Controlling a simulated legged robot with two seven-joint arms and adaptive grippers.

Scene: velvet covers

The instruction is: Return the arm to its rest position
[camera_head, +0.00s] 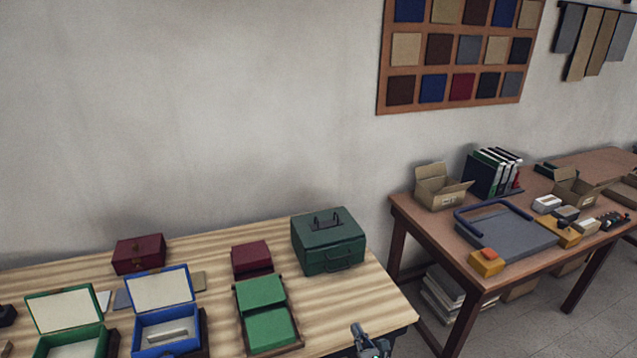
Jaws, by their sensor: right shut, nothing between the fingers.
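My right gripper (371,340) shows at the bottom edge, right of centre, in front of the front right corner of the wooden table (340,310). It is shut and holds nothing. Most of the arm behind it is out of the picture. My left gripper is not in view.
On the table are a dark green case (328,241), a green two-part box (265,312), open blue (166,315) and green (67,325) boxes, and red boxes (139,254).

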